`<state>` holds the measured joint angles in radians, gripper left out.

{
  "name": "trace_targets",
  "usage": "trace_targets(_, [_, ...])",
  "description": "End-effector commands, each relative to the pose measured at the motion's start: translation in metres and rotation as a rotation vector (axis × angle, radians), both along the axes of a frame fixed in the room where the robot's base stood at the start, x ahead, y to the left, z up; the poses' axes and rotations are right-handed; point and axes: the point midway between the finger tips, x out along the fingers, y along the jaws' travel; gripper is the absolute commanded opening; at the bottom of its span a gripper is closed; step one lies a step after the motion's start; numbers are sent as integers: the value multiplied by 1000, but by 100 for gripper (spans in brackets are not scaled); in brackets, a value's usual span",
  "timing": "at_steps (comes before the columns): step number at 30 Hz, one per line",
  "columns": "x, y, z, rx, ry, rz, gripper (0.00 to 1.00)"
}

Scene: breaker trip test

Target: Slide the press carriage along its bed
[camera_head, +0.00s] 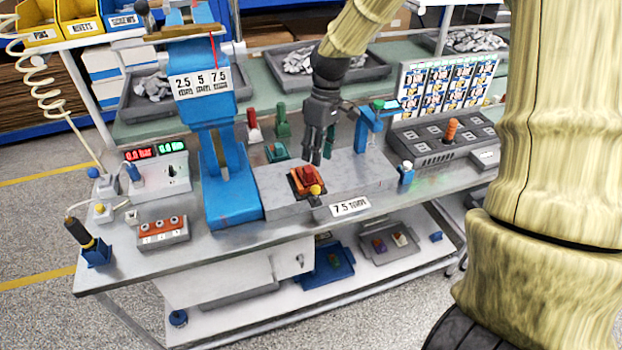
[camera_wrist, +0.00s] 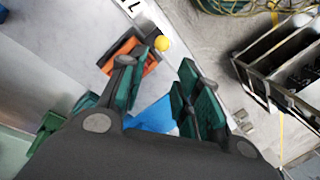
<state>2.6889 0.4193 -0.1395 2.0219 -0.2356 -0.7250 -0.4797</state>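My gripper (camera_head: 318,158) points down over the bed, just behind and right of the carriage. In the wrist view its fingers (camera_wrist: 168,64) are apart with nothing between them. I cannot tell whether a finger touches the carriage.
A blue stand (camera_head: 369,128) rises behind the bed. A dark panel with an orange knob (camera_head: 451,130) is to the right. Green and red small parts (camera_head: 282,122) stand behind the bed. A red-topped box (camera_head: 162,231) sits at front left.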

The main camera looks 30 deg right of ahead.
Motion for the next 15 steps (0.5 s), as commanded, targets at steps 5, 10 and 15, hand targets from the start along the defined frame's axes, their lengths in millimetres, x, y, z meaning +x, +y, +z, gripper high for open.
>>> trace_targets(5, [-7, -4, -16, 0, 3, -13, 33])
trace_targets(10, [-9, -1, -38, 0, 3, -15, 33])
trace_targets(15, [-10, 4, -58, 0, 2, -14, 33])
